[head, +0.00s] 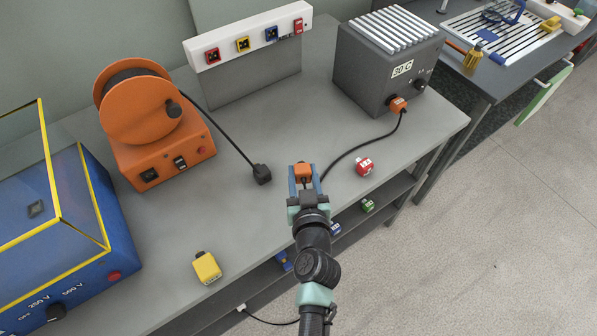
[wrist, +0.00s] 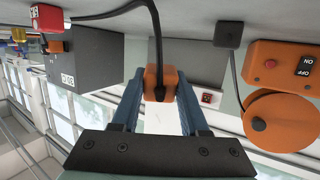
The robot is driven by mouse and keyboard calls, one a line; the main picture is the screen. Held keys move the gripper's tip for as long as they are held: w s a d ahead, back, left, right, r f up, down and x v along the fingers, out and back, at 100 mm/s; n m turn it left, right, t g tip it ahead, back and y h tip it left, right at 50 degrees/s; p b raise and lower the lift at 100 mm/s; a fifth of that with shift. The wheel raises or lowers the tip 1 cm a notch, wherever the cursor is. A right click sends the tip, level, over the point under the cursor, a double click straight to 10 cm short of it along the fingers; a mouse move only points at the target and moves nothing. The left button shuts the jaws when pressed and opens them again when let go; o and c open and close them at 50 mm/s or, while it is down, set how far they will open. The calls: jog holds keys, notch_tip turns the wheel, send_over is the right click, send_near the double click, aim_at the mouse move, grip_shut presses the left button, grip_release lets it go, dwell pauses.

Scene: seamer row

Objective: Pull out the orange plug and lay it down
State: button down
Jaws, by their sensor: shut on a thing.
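My gripper (head: 303,172) is shut on an orange plug (head: 303,171) over the front part of the grey table. In the wrist view the orange plug (wrist: 160,82) sits between the two blue fingers (wrist: 161,100). A black cable (head: 350,150) leads from it to an orange connector (head: 398,104) on the front of the dark grey box (head: 385,70), labelled 30 C. The held plug is clear of any socket. I cannot tell whether it touches the table.
A red plug (head: 364,166) lies to the right of my gripper, and a black plug (head: 262,174) from the orange reel (head: 140,105) to the left. A yellow plug (head: 207,267) is at front left. A white socket strip (head: 250,38) stands behind.

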jog(key=shift+f+b, duration=1.95)
jog(key=shift+f, duration=0.75)
jog(key=shift+c, duration=1.7)
grip_release()
jog(key=shift+s, duration=0.1)
jog(key=b+v, duration=0.1)
jog(key=v, duration=1.2)
